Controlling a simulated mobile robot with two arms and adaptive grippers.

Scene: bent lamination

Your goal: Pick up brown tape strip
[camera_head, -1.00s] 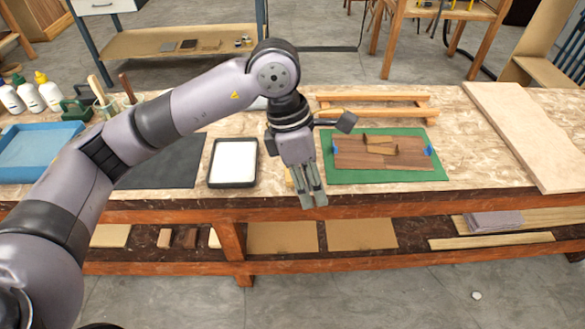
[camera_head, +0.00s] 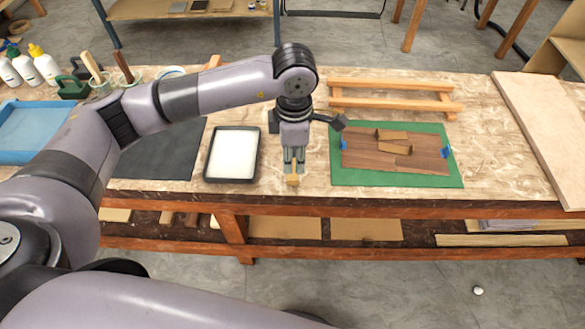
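A small tan-brown strip (camera_head: 292,181), which looks like the brown tape strip, is near the front edge of the workbench in the head view. My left gripper (camera_head: 293,172) points straight down over it, with its fingertips at the strip's upper end. A narrow gap shows between the fingers. I cannot tell whether they touch or hold the strip, and they hide part of it. Other tan-brown strips (camera_head: 393,135) lie on the wooden veneer piece (camera_head: 365,160) on the green mat (camera_head: 440,180). My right gripper is not in view.
A black-rimmed white tray (camera_head: 232,155) is close on the left, beside a black mat (camera_head: 160,150). A wooden frame (camera_head: 390,88) lies behind the green mat. A pale board (camera_head: 540,130) is at the right. Bottles (camera_head: 45,65) and a blue tray (camera_head: 30,130) are far left.

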